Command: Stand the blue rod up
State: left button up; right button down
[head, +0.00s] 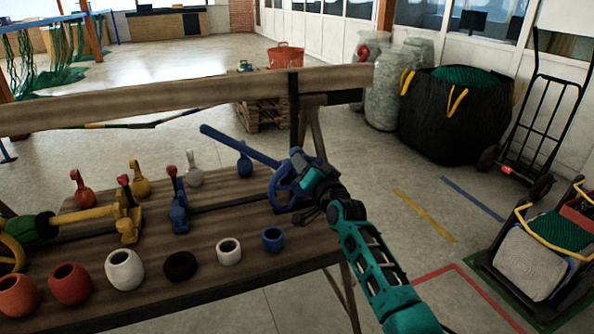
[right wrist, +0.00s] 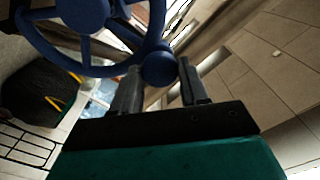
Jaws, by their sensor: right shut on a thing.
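The blue rod (head: 238,145) slants up to the left, its free end raised above the wooden table and its lower end at a blue handwheel (head: 284,189) near the table's right end. My right gripper (head: 304,189) is at this wheel. In the right wrist view, the wheel (right wrist: 90,68) shows its rim and spokes, and a round blue knob (right wrist: 159,66) sits on the rim between the two fingers of my right gripper (right wrist: 160,82), which is shut on it. The rod cannot be made out in that view. My left gripper is not in view.
The table (head: 215,212) carries a blue clamp (head: 179,205), a yellow clamp (head: 127,218), several shackles and a row of coloured rings, with a blue ring (head: 272,239) nearest the wheel. A wooden beam (head: 180,97) crosses behind. A black bag (head: 450,115) stands on the floor at right.

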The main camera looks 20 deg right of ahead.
pick_arm(q)
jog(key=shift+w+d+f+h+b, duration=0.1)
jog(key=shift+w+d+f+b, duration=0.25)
jog(key=shift+b, duration=0.5)
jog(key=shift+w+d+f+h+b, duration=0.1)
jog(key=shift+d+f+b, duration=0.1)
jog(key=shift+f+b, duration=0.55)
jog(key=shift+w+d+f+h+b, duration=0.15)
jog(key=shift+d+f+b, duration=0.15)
jog(key=shift+b, duration=0.7)
pick_arm(e)
jog(key=d+f+m, duration=0.3)
jog(key=d+m, duration=0.5)
jog(key=m, duration=0.2)
jog(key=shift+w+d, duration=0.15)
jog(key=shift+d, duration=0.25)
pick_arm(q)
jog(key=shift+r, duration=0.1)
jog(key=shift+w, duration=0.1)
pick_arm(e)
jog(key=shift+f, duration=0.1)
jog(key=c, duration=0.6)
grip_release()
jog(key=shift+o, duration=0.2)
